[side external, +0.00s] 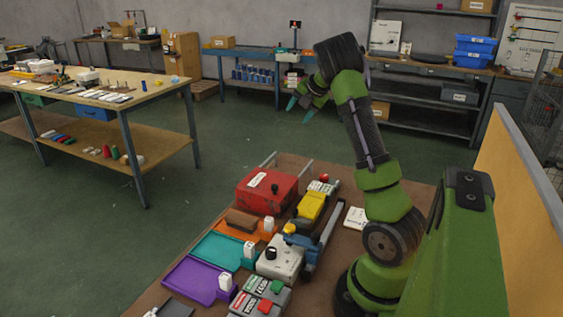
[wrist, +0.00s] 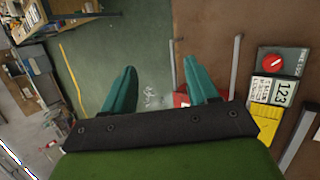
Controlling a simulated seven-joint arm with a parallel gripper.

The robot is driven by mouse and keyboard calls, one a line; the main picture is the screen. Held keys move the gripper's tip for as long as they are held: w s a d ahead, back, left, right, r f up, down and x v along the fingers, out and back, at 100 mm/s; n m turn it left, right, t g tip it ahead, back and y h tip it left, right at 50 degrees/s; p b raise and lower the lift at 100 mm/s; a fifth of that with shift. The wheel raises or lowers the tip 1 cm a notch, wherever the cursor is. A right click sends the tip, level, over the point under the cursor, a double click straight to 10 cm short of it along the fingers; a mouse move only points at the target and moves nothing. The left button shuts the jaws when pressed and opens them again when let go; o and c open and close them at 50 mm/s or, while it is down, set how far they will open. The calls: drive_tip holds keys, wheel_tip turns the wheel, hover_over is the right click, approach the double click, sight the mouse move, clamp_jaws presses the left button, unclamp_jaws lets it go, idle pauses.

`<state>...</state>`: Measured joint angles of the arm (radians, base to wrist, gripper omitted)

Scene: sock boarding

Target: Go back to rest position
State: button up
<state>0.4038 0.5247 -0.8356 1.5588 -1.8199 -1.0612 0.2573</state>
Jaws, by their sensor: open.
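My gripper (side external: 301,107) is raised high above the brown work table (side external: 340,182) in the side external view, at the end of my green and black arm. Its two teal fingers are apart with nothing between them. In the wrist view my gripper (wrist: 159,82) also shows open and empty, with the floor and the table's edge beyond the fingers. No sock can be made out in either view.
On the table stand a red box (side external: 267,190), a yellow and blue device (side external: 311,207), a white box with a black knob (side external: 280,258), and orange, teal (side external: 215,252) and purple (side external: 197,281) trays. An orange panel (side external: 522,215) stands at the right. Air around my gripper is clear.

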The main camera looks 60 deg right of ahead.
drive_tip(key=w+a+r+m+t+h, duration=0.35)
drive_tip(key=r+m+h, duration=0.4)
drive_tip(key=m, duration=0.65)
drive_tip(key=s+a+f+m+g+y, duration=0.1)
drive_tip(key=s+a+y, duration=0.3)
drive_tip(key=a, duration=1)
drive_tip(key=s+a+f+m+g+y, duration=0.1)
drive_tip(key=s+a+m+y, duration=0.3)
drive_tip(key=a, duration=1)
drive_tip(key=s+a+f+m+g+y, duration=0.1)
drive_tip(key=s+a+y, duration=0.3)
drive_tip(key=a, duration=1)
drive_tip(key=s+f+m, duration=0.1)
drive_tip(key=s, duration=0.2)
drive_tip(key=shift+m, duration=0.4)
drive_tip(key=shift+w+r+y, duration=0.1)
drive_tip(key=shift+y, duration=0.15)
